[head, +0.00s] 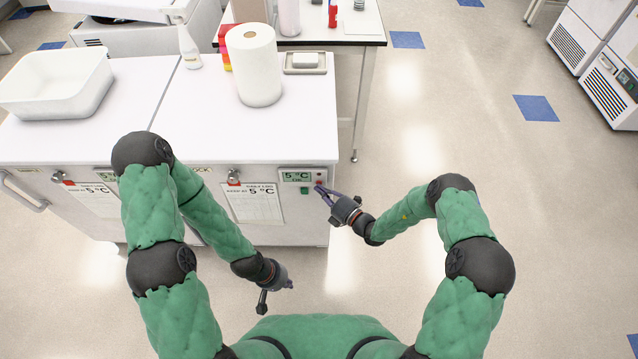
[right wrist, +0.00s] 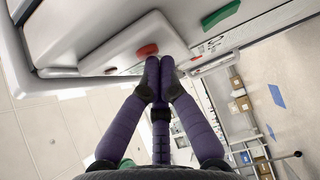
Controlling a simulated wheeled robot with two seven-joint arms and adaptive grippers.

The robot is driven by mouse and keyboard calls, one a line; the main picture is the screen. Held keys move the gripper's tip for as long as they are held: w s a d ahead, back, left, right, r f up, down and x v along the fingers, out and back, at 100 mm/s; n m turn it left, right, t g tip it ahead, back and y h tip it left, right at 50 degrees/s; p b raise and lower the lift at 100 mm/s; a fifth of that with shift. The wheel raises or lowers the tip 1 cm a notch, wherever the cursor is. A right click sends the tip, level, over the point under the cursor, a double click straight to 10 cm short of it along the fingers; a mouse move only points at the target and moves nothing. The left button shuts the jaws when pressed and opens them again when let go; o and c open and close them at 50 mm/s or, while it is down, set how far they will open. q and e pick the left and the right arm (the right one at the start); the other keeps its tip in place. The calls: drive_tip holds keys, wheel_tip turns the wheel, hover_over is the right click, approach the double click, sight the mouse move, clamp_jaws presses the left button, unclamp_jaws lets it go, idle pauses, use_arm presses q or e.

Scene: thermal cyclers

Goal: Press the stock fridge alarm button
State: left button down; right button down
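A paper roll (head: 254,64), a white bottle (head: 188,48), a white tub (head: 57,84) and a small scale (head: 305,62) stand on top. A log sheet (head: 253,203) hangs left of the panel. Floor right of the fridge is free.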

drive_tip(key=shift+s, duration=0.65)
drive_tip(key=s+p, duration=0.2)
drive_tip(key=s, duration=0.3)
idle(0.9)
